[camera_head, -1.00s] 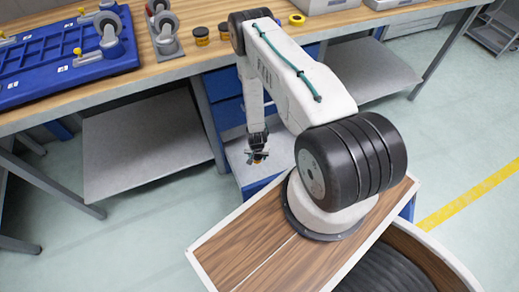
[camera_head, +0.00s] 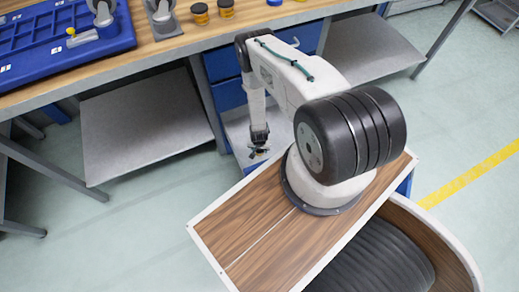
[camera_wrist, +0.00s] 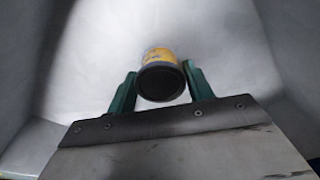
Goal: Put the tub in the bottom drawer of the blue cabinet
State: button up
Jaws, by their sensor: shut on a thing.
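The tub (camera_wrist: 160,60), with a yellow label and a dark round end facing the camera, is between the green fingers of my gripper (camera_wrist: 162,84) in the wrist view. The gripper is shut on it. Pale grey walls surround it there. In the head view my gripper (camera_head: 259,148) points down over the pulled-out bottom drawer (camera_head: 238,128) of the blue cabinet (camera_head: 228,95). The drawer's inside is pale grey, and the arm hides part of it. The tub is too small in the head view to tell whether it touches the drawer floor.
The wooden workbench (camera_head: 165,45) stands above the cabinet. It carries two yellow-and-dark tubs (camera_head: 200,13), a caster wheel (camera_head: 162,15) and a blue board (camera_head: 60,45). Grey shelves (camera_head: 148,125) flank the cabinet below. Clear floor lies at left and right.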

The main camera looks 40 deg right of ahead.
aim_at(259, 151)
jog(key=shift+f, duration=0.1)
jog(key=o, duration=1.1)
jog(key=r, duration=0.8)
jog(key=s+a+r, duration=0.1)
jog(key=r, duration=0.3)
jog(key=shift+r, duration=0.1)
